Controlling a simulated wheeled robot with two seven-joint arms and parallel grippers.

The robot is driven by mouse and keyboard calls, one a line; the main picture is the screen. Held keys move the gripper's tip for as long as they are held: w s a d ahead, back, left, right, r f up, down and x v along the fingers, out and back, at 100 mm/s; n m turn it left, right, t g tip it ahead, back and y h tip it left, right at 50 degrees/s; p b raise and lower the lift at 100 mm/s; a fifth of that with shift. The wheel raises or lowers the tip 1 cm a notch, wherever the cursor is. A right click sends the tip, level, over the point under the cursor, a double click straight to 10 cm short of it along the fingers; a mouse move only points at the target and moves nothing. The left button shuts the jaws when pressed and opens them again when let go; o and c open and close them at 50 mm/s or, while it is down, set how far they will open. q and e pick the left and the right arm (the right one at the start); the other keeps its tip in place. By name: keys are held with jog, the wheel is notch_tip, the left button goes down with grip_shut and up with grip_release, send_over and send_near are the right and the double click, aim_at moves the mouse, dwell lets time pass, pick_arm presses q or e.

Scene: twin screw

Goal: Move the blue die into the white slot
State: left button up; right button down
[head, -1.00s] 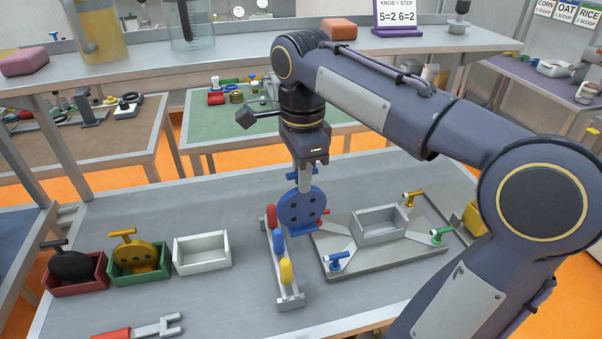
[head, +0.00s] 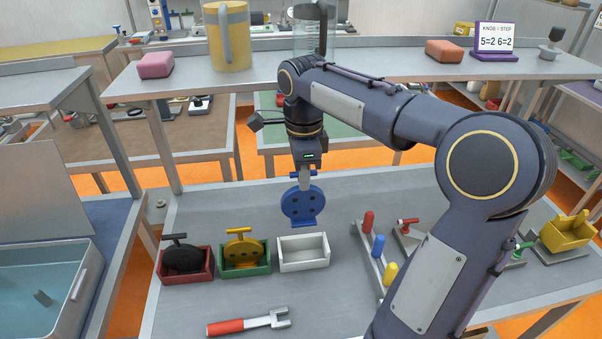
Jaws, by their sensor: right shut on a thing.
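The blue die (head: 302,205) is a round disc with several holes and a bar handle on top. My right gripper (head: 306,176) is shut on its handle and holds it upright, a little above and behind the white slot. The white slot (head: 304,265) is an open white box on the table and looks empty. To its left, a green box (head: 246,272) holds a yellow die (head: 243,248), and a red box (head: 186,277) holds a black die (head: 184,258). My left gripper is not in view.
A rack with red, blue and yellow handles (head: 379,244) stands to the right of the white slot. A red-handled wrench (head: 248,321) lies in front of the boxes. A yellow block (head: 568,233) sits far right. My right arm hides part of the fixture.

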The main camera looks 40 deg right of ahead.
jog(key=b, duration=0.6)
send_over(303, 218)
jog(key=shift+w+d+f, duration=0.15)
jog(key=shift+f, duration=1.5)
jog(key=shift+w+d+f, duration=0.15)
jog(key=shift+f, duration=1.55)
jog(key=shift+f+b, duration=2.6)
jog(key=shift+f, duration=0.95)
jog(key=shift+f+b, duration=0.4)
jog(key=shift+f, duration=0.2)
jog(key=c, duration=1.4)
grip_release()
jog(key=shift+o, duration=0.2)
notch_tip(303, 218, up, 8)
jog(key=shift+f+p, duration=0.1)
jog(key=shift+p, duration=0.3)
